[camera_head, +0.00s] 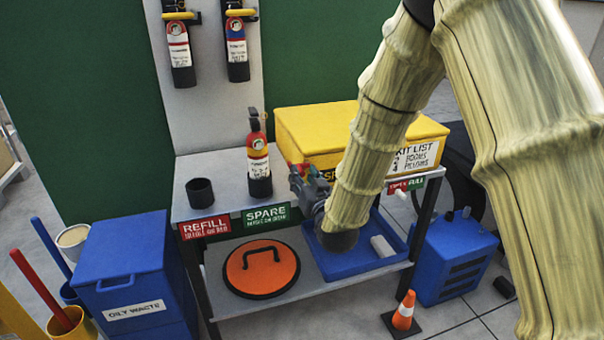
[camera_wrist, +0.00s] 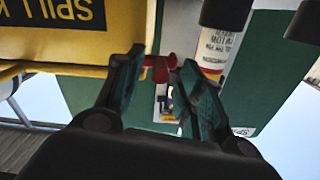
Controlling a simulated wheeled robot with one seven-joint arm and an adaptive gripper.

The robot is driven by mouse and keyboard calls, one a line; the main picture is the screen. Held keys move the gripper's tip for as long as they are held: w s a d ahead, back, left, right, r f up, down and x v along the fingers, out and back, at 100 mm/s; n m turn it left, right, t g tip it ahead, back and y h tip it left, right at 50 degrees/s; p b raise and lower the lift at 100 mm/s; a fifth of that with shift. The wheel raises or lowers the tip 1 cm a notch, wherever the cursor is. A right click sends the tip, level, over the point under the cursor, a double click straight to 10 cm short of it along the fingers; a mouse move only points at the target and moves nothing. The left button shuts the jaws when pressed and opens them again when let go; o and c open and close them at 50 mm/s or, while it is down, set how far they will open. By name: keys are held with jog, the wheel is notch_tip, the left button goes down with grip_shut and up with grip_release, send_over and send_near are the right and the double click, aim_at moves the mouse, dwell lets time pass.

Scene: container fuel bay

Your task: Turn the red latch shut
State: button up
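The red latch (camera_wrist: 160,68) is on the side of the yellow spill kit box (camera_head: 318,128), which shows at the left of the wrist view (camera_wrist: 70,52). My gripper (camera_head: 298,172) is at the left end of this box, above the bench top. In the wrist view my gripper's fingers (camera_wrist: 163,66) are apart, with the latch between their tips. The latch is close to the left finger; I cannot tell whether they touch. In the head view my gripper and arm hide most of the latch.
A fire extinguisher (camera_head: 258,160) stands on the bench (camera_head: 222,165) just left of my gripper, beside a black cup (camera_head: 200,192). Two extinguishers hang on the wall panel. Below are an orange lid (camera_head: 262,270) and a blue tray (camera_head: 335,268). A blue oily-waste bin (camera_head: 130,265) stands left.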

jog(key=shift+x, duration=1.05)
jog(key=shift+c, duration=0.5)
grip_shut()
